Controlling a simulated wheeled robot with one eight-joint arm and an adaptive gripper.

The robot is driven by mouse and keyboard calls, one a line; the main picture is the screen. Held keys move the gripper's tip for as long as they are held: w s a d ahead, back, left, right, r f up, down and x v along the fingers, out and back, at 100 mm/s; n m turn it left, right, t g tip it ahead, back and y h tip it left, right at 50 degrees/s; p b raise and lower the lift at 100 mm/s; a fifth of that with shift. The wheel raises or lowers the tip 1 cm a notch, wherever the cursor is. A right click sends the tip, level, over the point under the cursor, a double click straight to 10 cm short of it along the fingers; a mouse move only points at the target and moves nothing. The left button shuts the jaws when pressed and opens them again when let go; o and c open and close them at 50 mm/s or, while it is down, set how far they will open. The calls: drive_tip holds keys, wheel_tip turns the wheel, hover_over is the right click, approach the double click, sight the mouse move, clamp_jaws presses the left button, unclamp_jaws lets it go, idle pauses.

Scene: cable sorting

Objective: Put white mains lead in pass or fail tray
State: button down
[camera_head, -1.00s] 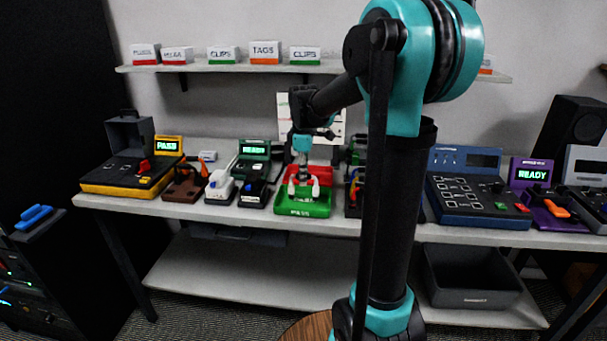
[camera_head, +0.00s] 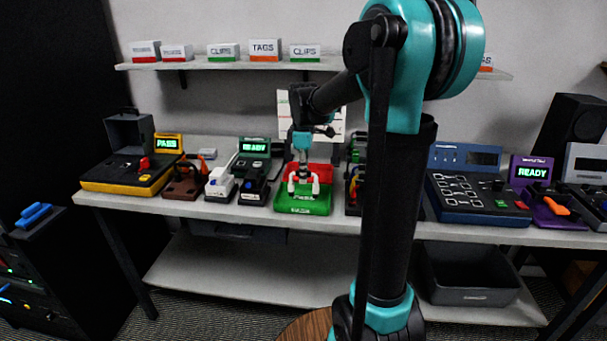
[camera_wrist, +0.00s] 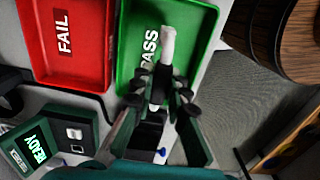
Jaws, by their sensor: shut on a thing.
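The white mains lead (camera_head: 316,184) is in my gripper (camera_head: 303,174), with white ends hanging on both sides of the fingers in the head view. In the wrist view, a white part of the lead (camera_wrist: 167,46) sticks out beyond my gripper (camera_wrist: 162,88), which is shut on it. The lead is over the green PASS tray (camera_head: 305,207); whether it touches the tray floor is unclear. The green tray also shows in the wrist view (camera_wrist: 199,35). The red FAIL tray (camera_wrist: 88,70) lies beside it, and behind it in the head view (camera_head: 321,170).
A yellow-based tester (camera_head: 120,178) reads PASS at the bench's left. A green tester (camera_wrist: 70,133) reading READY stands near the trays. Other leads sit left of the trays. A blue tester (camera_head: 470,195) stands right. A wooden round top (camera_wrist: 290,40) is below the bench.

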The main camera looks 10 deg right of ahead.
drive_tip(key=shift+f, duration=0.9)
idle(1.2)
drive_tip(key=c, duration=0.9)
unclamp_jaws()
drive_tip(key=shift+o, duration=0.2)
drive_tip(key=shift+r, duration=0.15)
drive_tip(key=shift+r, duration=3.85)
